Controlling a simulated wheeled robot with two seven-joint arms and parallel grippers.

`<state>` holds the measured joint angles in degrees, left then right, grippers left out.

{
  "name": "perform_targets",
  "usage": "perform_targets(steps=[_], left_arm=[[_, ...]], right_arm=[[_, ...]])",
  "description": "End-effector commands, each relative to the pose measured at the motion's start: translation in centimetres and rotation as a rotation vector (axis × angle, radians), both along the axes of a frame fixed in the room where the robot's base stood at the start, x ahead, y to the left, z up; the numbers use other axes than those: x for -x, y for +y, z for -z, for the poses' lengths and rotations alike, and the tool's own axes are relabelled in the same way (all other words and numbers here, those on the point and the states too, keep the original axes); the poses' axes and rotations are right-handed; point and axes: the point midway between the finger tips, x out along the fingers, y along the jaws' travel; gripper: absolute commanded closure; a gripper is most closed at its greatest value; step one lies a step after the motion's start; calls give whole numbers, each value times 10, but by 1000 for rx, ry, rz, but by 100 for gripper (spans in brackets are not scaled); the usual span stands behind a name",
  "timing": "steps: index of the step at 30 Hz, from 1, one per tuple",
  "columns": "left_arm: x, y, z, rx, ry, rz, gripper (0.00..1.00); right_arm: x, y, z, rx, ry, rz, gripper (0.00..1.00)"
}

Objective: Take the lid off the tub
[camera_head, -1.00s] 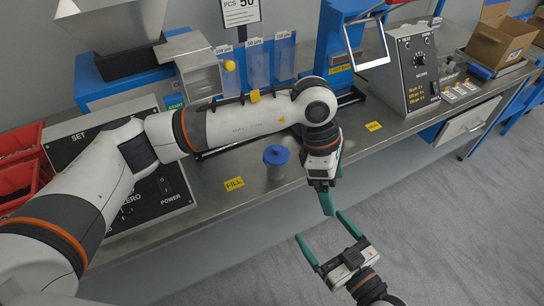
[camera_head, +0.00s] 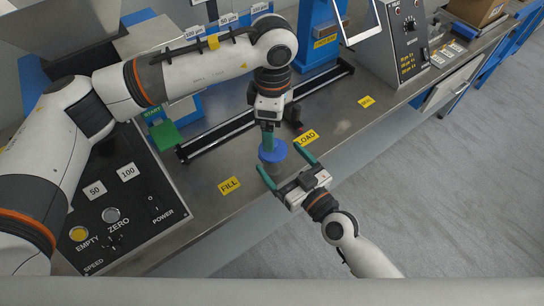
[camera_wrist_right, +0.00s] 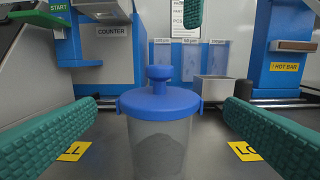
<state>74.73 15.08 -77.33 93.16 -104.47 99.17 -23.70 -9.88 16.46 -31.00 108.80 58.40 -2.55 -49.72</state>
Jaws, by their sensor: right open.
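The tub (camera_wrist_right: 160,150) stands upright on the metal bench, clear-walled with grey material inside. Its blue lid (camera_head: 273,151) is on it, with a round knob on top and small side tabs, clear in the right wrist view (camera_wrist_right: 160,103). My right gripper (camera_head: 286,166) is open and empty, its green fingers on either side of the tub with gaps in the wrist view. My left gripper (camera_head: 268,138) points down near the lid in the head view. One of its fingers (camera_wrist_right: 193,12) hangs above and right of the knob in the wrist view; its opening is unclear.
A yellow FILL label (camera_head: 229,185) and LOAD label (camera_head: 306,138) lie on the bench by the tub. A black control panel (camera_head: 126,205) is at left, a dark rail (camera_head: 215,135) behind. The grey instrument box (camera_head: 402,45) is at back right.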

Motion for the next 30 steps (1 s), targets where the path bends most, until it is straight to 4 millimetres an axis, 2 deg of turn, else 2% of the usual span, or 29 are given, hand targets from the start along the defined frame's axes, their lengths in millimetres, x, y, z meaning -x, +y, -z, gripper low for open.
perform_targets(steps=[3, 7, 19, 20, 30], left_arm=[[0, 0, 0, 1, 0, 0, 15], [0, 0, 0, 1, 0, 1, 15], [0, 0, 0, 1, 0, 1, 15], [0, 0, 0, 1, 0, 1, 15], [0, 0, 0, 1, 0, 1, 15]], right_arm=[[-16, 11, -1, -2, 0, 1, 8], [-26, 19, 0, -1, 0, 1, 8], [-32, 23, 0, 1, 1, -1, 8], [-32, 23, 0, 1, 1, -1, 11], [-31, 23, 0, 1, 1, -1, 67]])
